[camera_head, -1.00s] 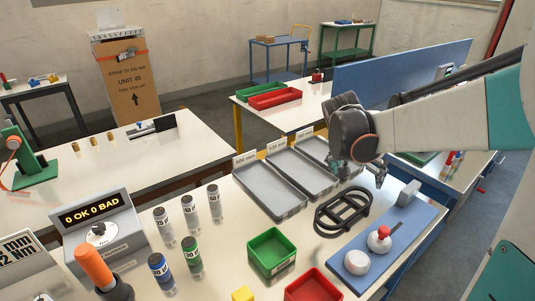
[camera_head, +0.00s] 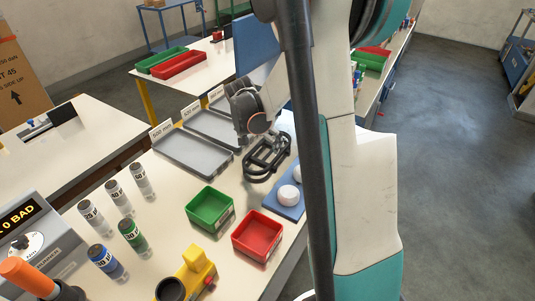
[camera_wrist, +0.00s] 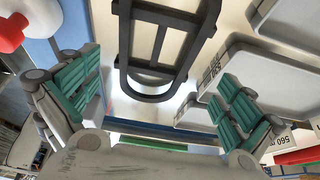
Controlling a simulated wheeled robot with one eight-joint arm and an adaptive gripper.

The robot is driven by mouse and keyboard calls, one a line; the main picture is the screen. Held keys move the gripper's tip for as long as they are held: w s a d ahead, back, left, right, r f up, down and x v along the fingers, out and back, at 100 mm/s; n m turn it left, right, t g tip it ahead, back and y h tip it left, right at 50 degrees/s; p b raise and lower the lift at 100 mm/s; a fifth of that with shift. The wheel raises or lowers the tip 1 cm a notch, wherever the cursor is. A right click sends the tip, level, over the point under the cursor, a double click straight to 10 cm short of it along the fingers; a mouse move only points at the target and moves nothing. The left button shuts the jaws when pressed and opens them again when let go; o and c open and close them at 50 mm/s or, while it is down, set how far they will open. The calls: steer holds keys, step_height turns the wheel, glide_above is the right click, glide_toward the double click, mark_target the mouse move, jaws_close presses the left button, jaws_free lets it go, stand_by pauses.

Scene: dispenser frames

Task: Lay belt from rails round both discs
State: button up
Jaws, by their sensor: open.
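A black oval frame with long rails (camera_head: 267,158) lies on the white table, and it also shows in the wrist view (camera_wrist: 124,48). A dark rounded loop closes its end; I cannot tell belt from rail there. Two white discs stand on a blue plate (camera_head: 270,201), partly hidden behind my arm; the nearer disc (camera_head: 288,195) is plain. A red knob on a white disc shows at the wrist view's upper left (camera_wrist: 12,32). My gripper (camera_wrist: 160,78) is open and empty, its green-padded fingers spread wide either side of the oval frame's end.
Grey trays (camera_head: 190,152) with size labels lie left of the oval frame. A green bin (camera_head: 209,205) and a red bin (camera_head: 257,232) stand nearer. Several labelled cylinders (camera_head: 132,237) and a yellow device (camera_head: 197,268) stand at the near left. Table between trays and bins is clear.

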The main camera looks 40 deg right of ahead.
steer(key=b+x, duration=0.2)
steer(key=x, duration=0.3)
steer(key=shift+s+d+f+b, duration=0.1)
steer(key=shift+s+d+b, duration=0.05)
steer(key=shift+d+b, duration=0.15)
steer(key=c, duration=1)
